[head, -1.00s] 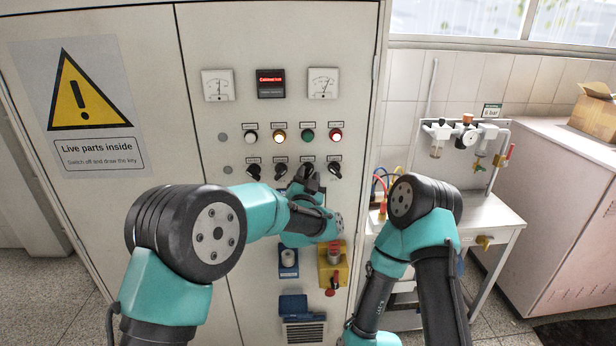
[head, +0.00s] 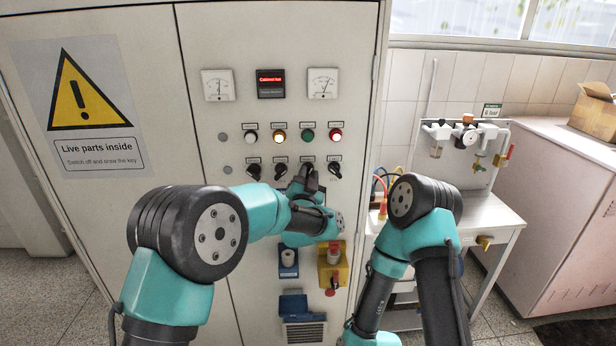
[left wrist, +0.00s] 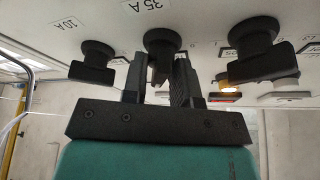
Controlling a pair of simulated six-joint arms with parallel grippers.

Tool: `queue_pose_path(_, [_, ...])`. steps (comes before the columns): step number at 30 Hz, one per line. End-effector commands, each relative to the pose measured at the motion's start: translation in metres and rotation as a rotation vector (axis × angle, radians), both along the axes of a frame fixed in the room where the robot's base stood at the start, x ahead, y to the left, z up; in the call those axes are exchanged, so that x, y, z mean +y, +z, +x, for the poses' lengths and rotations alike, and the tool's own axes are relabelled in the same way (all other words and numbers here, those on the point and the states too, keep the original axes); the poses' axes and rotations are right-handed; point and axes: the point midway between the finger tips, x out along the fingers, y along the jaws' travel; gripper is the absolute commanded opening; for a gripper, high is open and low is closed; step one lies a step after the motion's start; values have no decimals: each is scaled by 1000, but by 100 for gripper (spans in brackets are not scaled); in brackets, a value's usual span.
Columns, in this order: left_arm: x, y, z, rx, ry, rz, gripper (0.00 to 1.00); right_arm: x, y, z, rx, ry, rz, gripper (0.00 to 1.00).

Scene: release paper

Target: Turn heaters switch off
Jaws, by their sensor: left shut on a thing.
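A row of black rotary switches runs across the grey cabinet front (head: 213,120) in the head view. Two stand uncovered on the left, one (head: 253,172) beside the other (head: 281,171), and one (head: 334,169) at the right end. My left gripper (head: 304,180) is at the third switch from the left and mostly covers it. In the left wrist view the fingers (left wrist: 157,88) are shut on that black rotary switch (left wrist: 162,41), with another switch on each side. The small labels in the head view are too small to read. My right gripper is not in view.
Indicator lamps (head: 279,135) sit just above the switches, with meters higher up. A red knob on a yellow plate (head: 344,270) and a blue-based socket (head: 289,262) lie below my left gripper. A metal table (head: 486,222) stands to the right.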

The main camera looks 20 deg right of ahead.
Motion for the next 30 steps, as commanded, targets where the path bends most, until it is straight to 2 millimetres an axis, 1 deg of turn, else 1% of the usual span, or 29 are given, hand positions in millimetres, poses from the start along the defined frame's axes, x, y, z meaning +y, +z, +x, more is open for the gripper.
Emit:
queue_pose_path(5, [-1, 0, 0, 13, 0, -61, 3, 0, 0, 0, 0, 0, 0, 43])
queue_pose_path(11, [-2, 0, -1, 38, -1, -183, 3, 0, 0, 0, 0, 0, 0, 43])
queue_pose_path(30, [-3, 0, -1, 158, 0, -763, 3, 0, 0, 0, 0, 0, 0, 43])
